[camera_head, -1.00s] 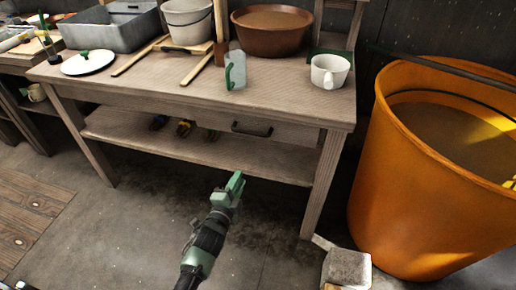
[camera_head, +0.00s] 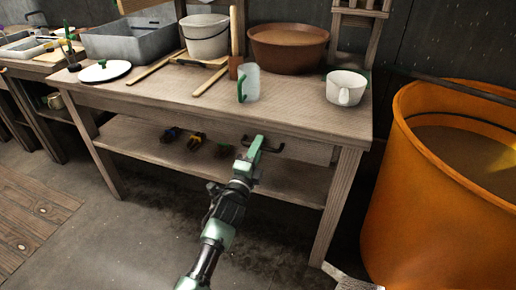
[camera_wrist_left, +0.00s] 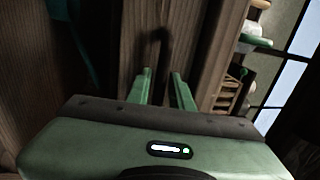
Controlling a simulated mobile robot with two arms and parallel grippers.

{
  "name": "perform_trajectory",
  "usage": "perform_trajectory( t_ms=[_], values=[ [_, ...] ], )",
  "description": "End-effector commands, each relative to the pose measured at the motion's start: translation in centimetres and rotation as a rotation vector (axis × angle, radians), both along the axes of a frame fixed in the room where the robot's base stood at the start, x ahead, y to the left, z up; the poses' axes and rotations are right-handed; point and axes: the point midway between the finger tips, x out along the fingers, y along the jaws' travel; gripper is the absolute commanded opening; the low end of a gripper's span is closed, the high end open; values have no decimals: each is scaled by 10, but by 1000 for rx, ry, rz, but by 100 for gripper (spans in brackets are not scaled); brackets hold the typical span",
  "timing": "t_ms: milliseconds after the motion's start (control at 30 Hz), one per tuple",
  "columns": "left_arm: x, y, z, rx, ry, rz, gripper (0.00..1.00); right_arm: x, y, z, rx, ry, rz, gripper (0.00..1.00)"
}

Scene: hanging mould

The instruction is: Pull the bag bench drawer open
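The bench drawer (camera_head: 308,152) is a wooden front under the right part of the bench top, and it looks closed. Its dark bar handle (camera_head: 272,149) is partly hidden behind my left gripper (camera_head: 254,147), which reaches up to the drawer front. In the left wrist view, the two green fingers of the left gripper (camera_wrist_left: 161,73) are apart. The dark handle (camera_wrist_left: 157,42) lies just beyond and between the fingertips. Whether they touch it, I cannot tell.
The bench top (camera_head: 300,115) carries a mug (camera_head: 346,88), a clear cup (camera_head: 249,83), a brown basin (camera_head: 289,48) and a bucket (camera_head: 206,35). Small tools (camera_head: 196,141) lie on the lower shelf. An orange tub (camera_head: 430,200) stands close at the right.

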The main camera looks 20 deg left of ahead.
Motion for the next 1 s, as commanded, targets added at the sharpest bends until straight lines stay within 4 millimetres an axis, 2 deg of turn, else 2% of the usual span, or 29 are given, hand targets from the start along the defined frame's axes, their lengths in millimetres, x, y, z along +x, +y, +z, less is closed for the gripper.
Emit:
perform_trajectory(
  t_ms=[200, 300, 1000],
  values=[
    [0, 0, 0, 0, 1, 0, 22, 0, 0, 0, -1, 0, 0, 36],
    [0, 0, 0, 0, 1, 0, 0, 0, 0, 0, -1, 0, 0, 36],
    [0, 0, -1, -1, 2, 0, 0, 0, 0, 0, 0, -1, 0, 36]
  ],
)
